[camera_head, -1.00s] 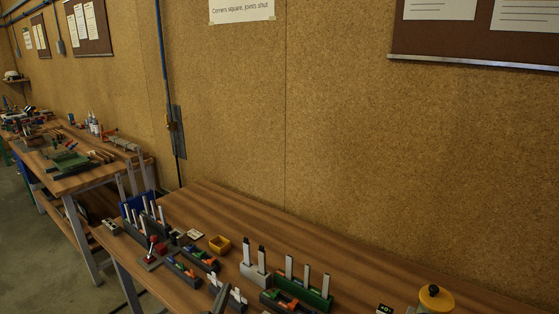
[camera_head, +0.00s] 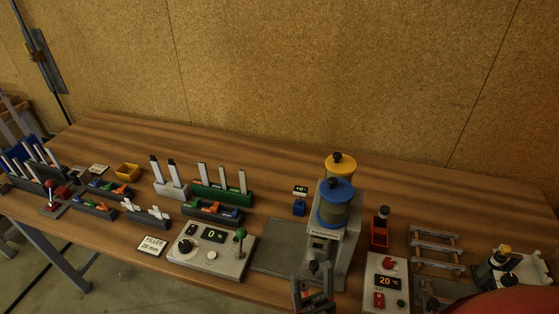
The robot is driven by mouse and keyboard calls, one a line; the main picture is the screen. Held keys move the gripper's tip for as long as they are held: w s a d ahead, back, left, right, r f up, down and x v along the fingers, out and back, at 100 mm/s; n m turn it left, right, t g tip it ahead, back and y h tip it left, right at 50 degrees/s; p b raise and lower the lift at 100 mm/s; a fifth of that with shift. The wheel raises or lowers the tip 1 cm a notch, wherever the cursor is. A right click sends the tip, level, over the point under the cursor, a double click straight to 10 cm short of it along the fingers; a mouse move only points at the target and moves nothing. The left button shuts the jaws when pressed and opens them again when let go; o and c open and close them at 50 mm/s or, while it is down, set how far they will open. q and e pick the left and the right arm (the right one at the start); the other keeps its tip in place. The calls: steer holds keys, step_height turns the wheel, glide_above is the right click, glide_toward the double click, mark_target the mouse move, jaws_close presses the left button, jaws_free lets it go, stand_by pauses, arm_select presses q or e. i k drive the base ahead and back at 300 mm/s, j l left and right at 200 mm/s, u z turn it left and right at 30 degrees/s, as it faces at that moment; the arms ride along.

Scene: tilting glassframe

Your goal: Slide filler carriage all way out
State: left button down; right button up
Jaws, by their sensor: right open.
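The filler machine (camera_head: 352,230) stands on the bench right of centre, with a yellow-lidded canister (camera_head: 341,166) and a blue-lidded canister (camera_head: 336,203) on top. A flat grey plate (camera_head: 275,248) lies at its left. A control box (camera_head: 210,250) with a display reading 0, a black knob and a green-topped lever stands left of the plate. A card (camera_head: 152,245) reads "FILLER 20 mm". The carriage's exact outline is unclear. My left gripper is out of view.
A second control box (camera_head: 386,285) reads 20 °C at the machine's right. Behind it is a red holder (camera_head: 380,230). A rack of rails (camera_head: 436,247) lies farther right. Racks of sticks and blocks fill the left. The bench's back strip is clear.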

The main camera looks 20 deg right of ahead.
mark_target(317, 252)
steer(key=z, duration=0.85)
